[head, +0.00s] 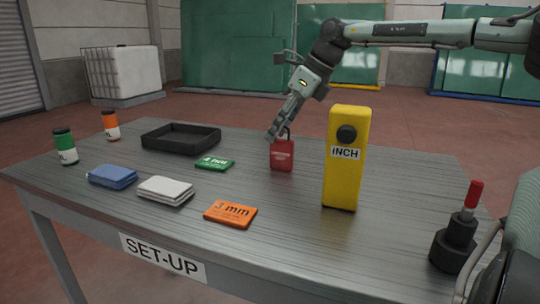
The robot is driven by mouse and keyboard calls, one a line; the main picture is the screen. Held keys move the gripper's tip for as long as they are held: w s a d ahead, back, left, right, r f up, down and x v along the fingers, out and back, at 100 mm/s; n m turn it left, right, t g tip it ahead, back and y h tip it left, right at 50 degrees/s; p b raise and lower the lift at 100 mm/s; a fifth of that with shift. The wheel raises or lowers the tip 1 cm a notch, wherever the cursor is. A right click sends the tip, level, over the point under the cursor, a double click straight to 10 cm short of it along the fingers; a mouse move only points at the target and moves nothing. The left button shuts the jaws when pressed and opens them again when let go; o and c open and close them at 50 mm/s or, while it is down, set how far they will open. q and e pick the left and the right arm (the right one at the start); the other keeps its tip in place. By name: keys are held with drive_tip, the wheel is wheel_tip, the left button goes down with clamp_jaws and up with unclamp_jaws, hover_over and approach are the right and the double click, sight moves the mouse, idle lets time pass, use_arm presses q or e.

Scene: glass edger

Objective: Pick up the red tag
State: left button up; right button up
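The red tag (282,156) is padlock-shaped, with pale print and a dark loop on top. It stands upright on the grey table (285,250), left of the yellow INCH post. My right gripper (275,136) reaches down from the upper right. Its fingertips are at the upper left of the tag, by the loop. I cannot tell whether they touch the loop or are closed on it. The tag appears to rest on the table. My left gripper is not in view.
The yellow INCH post (343,180) stands close right of the tag. A green card (214,163), black tray (181,137), orange card (230,214), grey cloth (165,190) and blue cloth (113,176) lie left. A red-topped black stand (455,245) is at the right edge.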

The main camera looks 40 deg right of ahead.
sight(271, 167)
drive_tip(key=shift+s+d+r+n+g+h, duration=0.15)
drive_tip(key=shift+s+g+h, duration=0.1)
drive_tip(key=shift+s, duration=0.15)
drive_tip(key=shift+s+d+r+n+g+h, duration=0.15)
drive_tip(key=shift+s+g, duration=0.1)
drive_tip(key=shift+s, duration=0.15)
drive_tip(key=shift+s+f, duration=0.15)
drive_tip(key=shift+f, duration=0.15)
drive_tip(key=x, duration=0.7)
drive_tip(key=shift+s+d+f+p, duration=0.1)
drive_tip(key=shift+d+f+p, duration=0.15)
drive_tip(key=shift+f+p, duration=0.1)
drive_tip(key=shift+r, duration=0.1)
clamp_jaws()
